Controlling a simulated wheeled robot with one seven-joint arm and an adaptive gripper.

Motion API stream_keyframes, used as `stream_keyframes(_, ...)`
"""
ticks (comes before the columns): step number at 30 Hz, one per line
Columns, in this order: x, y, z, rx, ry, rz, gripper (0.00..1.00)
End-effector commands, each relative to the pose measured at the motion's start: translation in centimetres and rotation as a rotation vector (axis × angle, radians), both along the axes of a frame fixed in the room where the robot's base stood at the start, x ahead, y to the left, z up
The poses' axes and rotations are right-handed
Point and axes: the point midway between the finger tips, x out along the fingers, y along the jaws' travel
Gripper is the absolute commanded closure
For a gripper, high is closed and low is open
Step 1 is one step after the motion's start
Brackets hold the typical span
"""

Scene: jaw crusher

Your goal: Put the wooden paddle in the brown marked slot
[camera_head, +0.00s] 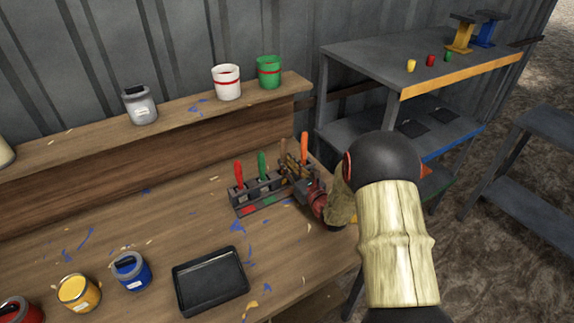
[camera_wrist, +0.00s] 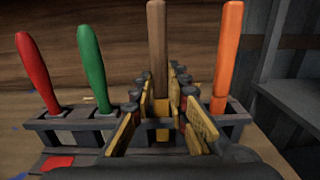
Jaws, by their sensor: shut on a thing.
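The wooden paddle (camera_wrist: 157,45), with a plain brown handle, stands upright between the fingers of my gripper (camera_wrist: 160,100) in the wrist view. The fingers are shut on it. It lines up with the gap between the green and orange tools at the dark slotted rack (camera_wrist: 75,125). Whether its lower end is inside the slot is hidden by my fingers. The brown mark is not clear to see. In the head view the rack (camera_head: 258,207) stands on the bench, with my gripper (camera_head: 293,172) at its right part and the paddle (camera_head: 283,147) mostly hidden.
A red tool (camera_wrist: 38,70), a green tool (camera_wrist: 93,65) and an orange tool (camera_wrist: 228,55) stand upright in the rack, close beside my fingers. A black tray (camera_head: 210,282) and paint cans (camera_head: 130,270) are on the bench. A grey shelf unit (camera_head: 360,60) stands right.

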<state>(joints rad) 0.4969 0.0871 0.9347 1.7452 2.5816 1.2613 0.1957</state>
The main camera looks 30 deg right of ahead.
Motion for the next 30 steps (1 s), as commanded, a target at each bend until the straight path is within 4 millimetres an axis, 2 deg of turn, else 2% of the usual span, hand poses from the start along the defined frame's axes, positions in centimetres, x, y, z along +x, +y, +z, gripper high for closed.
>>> stream_keyframes(2,0.0,0.0,-0.3,0.000,0.000,0.000,1.00)
stream_keyframes(3,0.0,0.0,-0.4,0.000,0.001,0.000,0.83)
stream_keyframes(12,0.0,0.0,-0.3,0.000,0.000,0.000,0.66)
stream_keyframes(24,-0.1,0.0,0.2,0.000,0.001,0.000,0.66)
stream_keyframes(30,-3.4,-0.2,0.2,0.001,0.002,-0.003,0.66)
